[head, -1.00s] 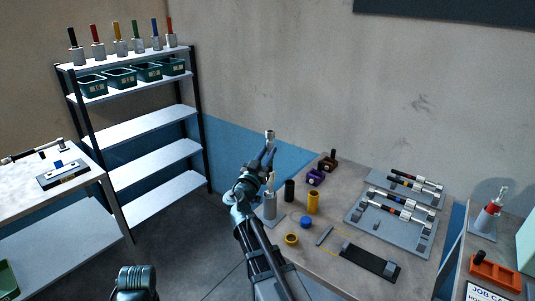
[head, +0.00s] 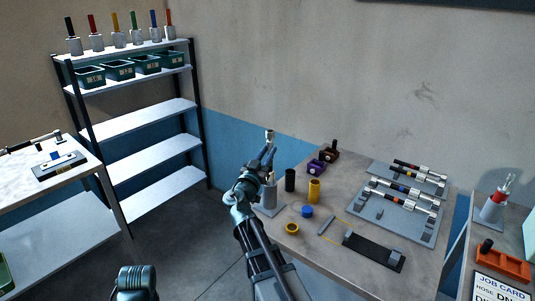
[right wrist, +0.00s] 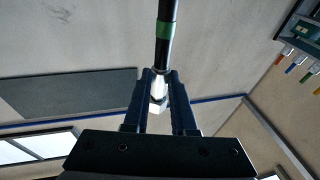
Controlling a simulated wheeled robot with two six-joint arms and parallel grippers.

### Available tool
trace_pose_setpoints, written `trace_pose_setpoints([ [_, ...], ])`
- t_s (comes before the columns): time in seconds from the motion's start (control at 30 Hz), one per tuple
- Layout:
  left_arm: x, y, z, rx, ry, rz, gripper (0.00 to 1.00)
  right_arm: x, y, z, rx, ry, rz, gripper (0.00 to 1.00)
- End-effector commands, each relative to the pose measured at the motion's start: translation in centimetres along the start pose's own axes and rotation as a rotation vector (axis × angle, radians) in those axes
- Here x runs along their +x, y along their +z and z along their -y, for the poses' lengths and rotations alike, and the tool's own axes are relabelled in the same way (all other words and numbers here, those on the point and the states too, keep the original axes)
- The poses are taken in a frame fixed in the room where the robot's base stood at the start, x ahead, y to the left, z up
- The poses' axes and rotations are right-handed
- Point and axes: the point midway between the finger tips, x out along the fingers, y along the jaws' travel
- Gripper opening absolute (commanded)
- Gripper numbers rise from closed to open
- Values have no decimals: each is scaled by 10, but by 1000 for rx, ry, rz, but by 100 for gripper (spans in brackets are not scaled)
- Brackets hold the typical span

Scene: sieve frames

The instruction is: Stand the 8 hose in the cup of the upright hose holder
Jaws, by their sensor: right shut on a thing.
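My right gripper (head: 267,155) is shut on the silver end fitting of a hose. The fitting (head: 270,136) sticks up past the fingertips in the head view. In the right wrist view the fitting (right wrist: 158,92) sits between the fingers, and the black hose (right wrist: 167,15) with a green band runs away from them. The grey upright hose holder (head: 270,197) stands at the table's near left corner, directly below the gripper. A pale piece shows just over its cup. My arm covers part of this, so I cannot tell whether the hose's lower end is inside. My left gripper is out of view.
Black (head: 290,180) and yellow (head: 314,190) cylinders stand right of the holder. A grey tray (head: 385,226) with hoses is farther right. Another holder (head: 492,210) stands on the right table.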

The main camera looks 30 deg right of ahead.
Motion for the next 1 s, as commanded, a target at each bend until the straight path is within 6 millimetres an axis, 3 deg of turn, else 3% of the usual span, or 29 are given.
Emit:
trace_pose_setpoints([
  [0.07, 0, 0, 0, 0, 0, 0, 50, 0, 0, 0, -1, 0, -1, 0],
  [0.1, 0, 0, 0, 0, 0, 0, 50, 0, 0, 0, -1, 0, -1, 32],
  [0.27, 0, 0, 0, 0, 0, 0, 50, 0, 0, 0, 0, 0, -1, 60],
  [0.67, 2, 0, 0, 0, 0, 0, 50, -10, 1, 0, 1, -2, 0, 60],
  [1.0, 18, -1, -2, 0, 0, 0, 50, -80, 2, -2, 2, -4, 0, 60],
])
